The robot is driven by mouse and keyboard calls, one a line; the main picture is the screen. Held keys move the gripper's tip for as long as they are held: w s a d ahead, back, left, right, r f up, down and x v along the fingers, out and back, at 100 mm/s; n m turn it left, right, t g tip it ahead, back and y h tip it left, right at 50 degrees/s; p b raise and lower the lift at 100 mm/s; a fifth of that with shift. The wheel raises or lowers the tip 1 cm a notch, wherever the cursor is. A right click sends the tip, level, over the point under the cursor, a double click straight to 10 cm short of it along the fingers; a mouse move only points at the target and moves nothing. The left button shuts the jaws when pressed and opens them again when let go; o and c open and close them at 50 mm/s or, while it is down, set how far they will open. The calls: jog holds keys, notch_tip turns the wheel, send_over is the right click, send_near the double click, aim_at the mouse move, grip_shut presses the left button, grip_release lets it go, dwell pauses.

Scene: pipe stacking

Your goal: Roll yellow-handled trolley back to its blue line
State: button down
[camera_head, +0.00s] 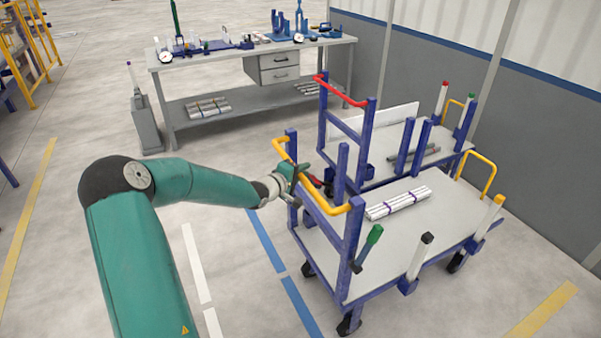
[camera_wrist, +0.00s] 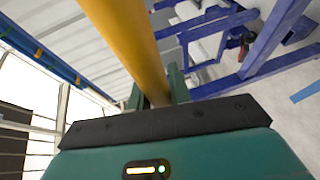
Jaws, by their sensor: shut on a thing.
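The yellow-handled trolley (camera_head: 383,229) stands in the right middle of the head view, a grey deck on a blue frame with black castors. Its yellow handle (camera_head: 333,209) is at the near left end. My gripper (camera_head: 292,183) is shut on this handle; in the wrist view the yellow bar (camera_wrist: 125,40) runs between the fingers (camera_wrist: 155,98). A blue line (camera_head: 266,241) is on the floor to the left of the trolley and continues towards the front beside its near castor. The fingertips are partly hidden by the bar.
A red-handled trolley (camera_head: 373,165) stands close behind. A bundle of pipes (camera_head: 398,203) lies on the yellow-handled trolley's deck. A workbench (camera_head: 225,116) is at the back, a wall (camera_head: 540,124) at the right. A white line (camera_head: 196,262) and open floor lie to the left.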

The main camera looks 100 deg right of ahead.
jog(key=shift+s, duration=0.1)
jog(key=c, duration=1.3)
grip_release()
jog(key=v, duration=1.4)
jog(key=shift+d, duration=0.1)
